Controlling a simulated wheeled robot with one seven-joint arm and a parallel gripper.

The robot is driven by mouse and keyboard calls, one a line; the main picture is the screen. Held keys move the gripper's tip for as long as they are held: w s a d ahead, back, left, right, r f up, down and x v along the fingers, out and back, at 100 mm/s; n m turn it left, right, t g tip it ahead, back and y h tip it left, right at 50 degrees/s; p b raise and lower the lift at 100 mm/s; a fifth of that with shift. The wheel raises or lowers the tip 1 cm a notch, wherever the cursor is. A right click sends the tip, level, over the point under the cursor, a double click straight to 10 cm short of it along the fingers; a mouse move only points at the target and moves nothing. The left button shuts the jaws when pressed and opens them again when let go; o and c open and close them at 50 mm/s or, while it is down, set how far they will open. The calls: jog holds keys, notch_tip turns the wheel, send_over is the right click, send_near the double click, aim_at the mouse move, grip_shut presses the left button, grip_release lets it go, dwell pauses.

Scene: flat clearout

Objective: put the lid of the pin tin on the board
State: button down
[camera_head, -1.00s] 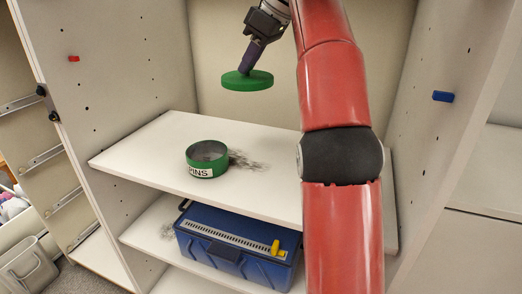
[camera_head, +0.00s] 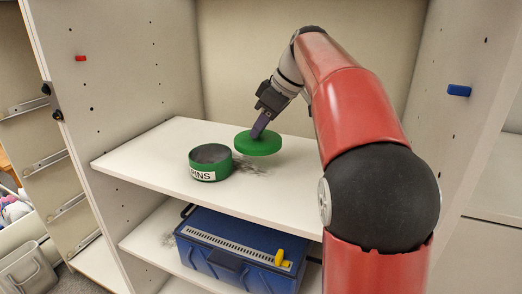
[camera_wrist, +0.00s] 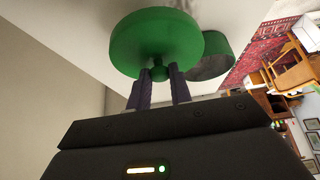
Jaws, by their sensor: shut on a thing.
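The round green lid (camera_head: 258,146) is held by its knob in my gripper (camera_head: 259,128), roughly level, to the right of the pin tin. In the wrist view the lid (camera_wrist: 150,38) spreads beyond the fingertips (camera_wrist: 160,73), which are shut on its green knob. The lid is low over the white shelf board (camera_head: 150,160); I cannot tell whether it touches. The open green pin tin (camera_head: 203,175), labelled "PINS", stands upright on the board. The tin (camera_wrist: 217,62) shows partly behind the lid in the wrist view.
A dark speckled patch (camera_head: 248,168) lies on the board beside the tin. A blue box (camera_head: 215,256) with a yellow latch stands on the shelf below. Cabinet side walls flank the board. The board's front right part looks clear.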

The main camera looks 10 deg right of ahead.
aim_at(263, 139)
jog(key=shift+f+b, duration=0.45)
jog(key=shift+f, duration=1.9)
jog(key=shift+f, duration=0.1)
jog(key=c, duration=1.3)
grip_release()
jog(key=shift+r, duration=0.2)
jog(key=p+v, duration=0.2)
jog(key=v, duration=1)
jog(key=shift+f, duration=0.1)
